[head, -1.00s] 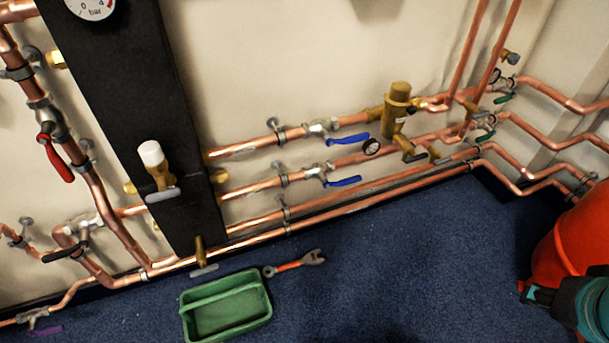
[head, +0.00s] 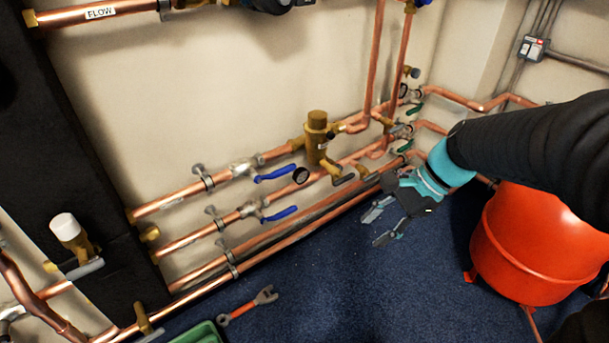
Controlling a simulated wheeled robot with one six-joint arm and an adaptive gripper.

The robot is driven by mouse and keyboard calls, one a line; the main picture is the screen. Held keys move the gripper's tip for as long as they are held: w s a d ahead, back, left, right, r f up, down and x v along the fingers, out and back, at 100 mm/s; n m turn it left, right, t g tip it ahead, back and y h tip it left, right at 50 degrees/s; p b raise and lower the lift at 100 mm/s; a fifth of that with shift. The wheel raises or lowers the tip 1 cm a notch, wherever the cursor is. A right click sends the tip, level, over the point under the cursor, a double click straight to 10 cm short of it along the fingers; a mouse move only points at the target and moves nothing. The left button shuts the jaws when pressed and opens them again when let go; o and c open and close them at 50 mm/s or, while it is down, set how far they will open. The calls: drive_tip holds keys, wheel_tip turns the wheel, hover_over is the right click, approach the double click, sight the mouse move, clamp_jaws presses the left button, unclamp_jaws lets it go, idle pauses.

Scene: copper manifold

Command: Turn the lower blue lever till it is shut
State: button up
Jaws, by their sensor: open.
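The lower blue lever (head: 281,213) sits on a valve (head: 252,209) in the second copper pipe from the top of the low group. It lies roughly along its pipe, pointing right. The upper blue lever (head: 275,173) is on the pipe above and points the same way. My gripper (head: 376,227) is open and empty, to the right of the lower blue lever and apart from it. Its fingers point left, in front of the lowest pipes.
A brass fitting (head: 316,140) and a black-handled valve (head: 343,180) stand out between the levers and my arm. A red bucket-like vessel (head: 530,240) stands at right. A wrench (head: 247,306) and green tray (head: 200,334) lie on the blue floor (head: 330,295).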

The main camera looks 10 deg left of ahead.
drive_tip(key=w+a+f+m+g+y, duration=0.2)
drive_tip(key=w+a+f+m+y, duration=0.25)
drive_tip(key=w+m, duration=0.2)
drive_tip(key=m+t+y+p, duration=0.1)
drive_tip(key=m+t+y, duration=0.1)
drive_tip(key=m+y, duration=1.05)
approach(287, 214)
drive_tip(key=a+r+m+h, duration=0.1)
drive_tip(key=a, duration=0.2)
drive_tip(key=a+r+m+h+p, duration=0.1)
drive_tip(key=a+r, duration=0.1)
drive_tip(key=a, duration=0.1)
drive_tip(key=a+r+m+h, duration=0.1)
drive_tip(key=a, duration=0.2)
drive_tip(key=shift+w+a+r+m+h+p, duration=0.1)
drive_tip(key=shift+a+r+m+h+p, duration=0.1)
drive_tip(key=shift+m+h+p, duration=0.15)
clamp_jaws()
